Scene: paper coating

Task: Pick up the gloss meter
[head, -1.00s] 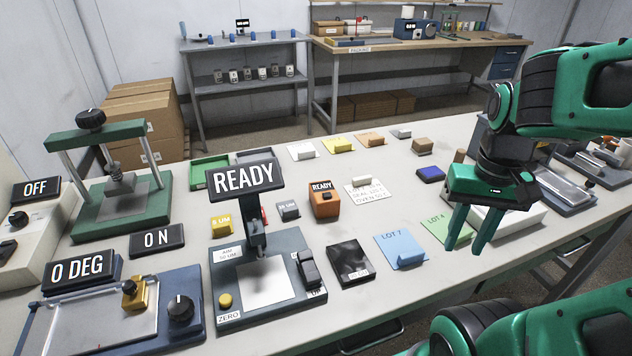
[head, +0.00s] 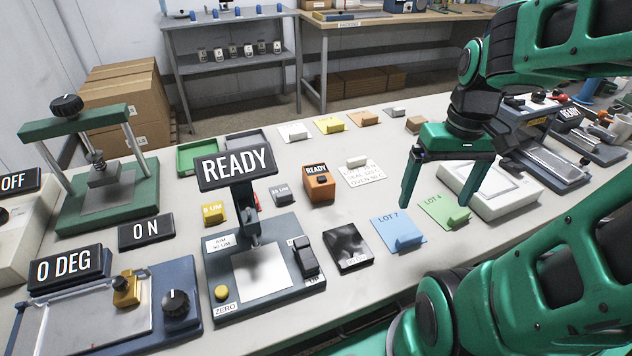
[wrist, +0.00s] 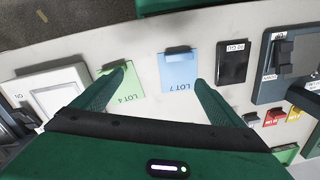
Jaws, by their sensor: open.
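An orange block-shaped device (head: 320,189) with a small READY display and a dark knob appears to be the gloss meter. It stands on the white table in the middle of the head view, behind the black card. My gripper (head: 437,203) is open and empty, above the table to the right of the device and clearly apart from it. In the wrist view my gripper (wrist: 161,78) has its two fingers spread over the LOT 4 and LOT 7 cards. I cannot make out the orange device in the wrist view; a finger may hide it.
A black card (head: 348,250), the blue LOT 7 card (head: 389,226) and the green LOT 4 card (head: 436,209) lie in front. A gauge with a raised READY sign (head: 237,168) stands left of the orange device. A white label (head: 363,177) lies right of it.

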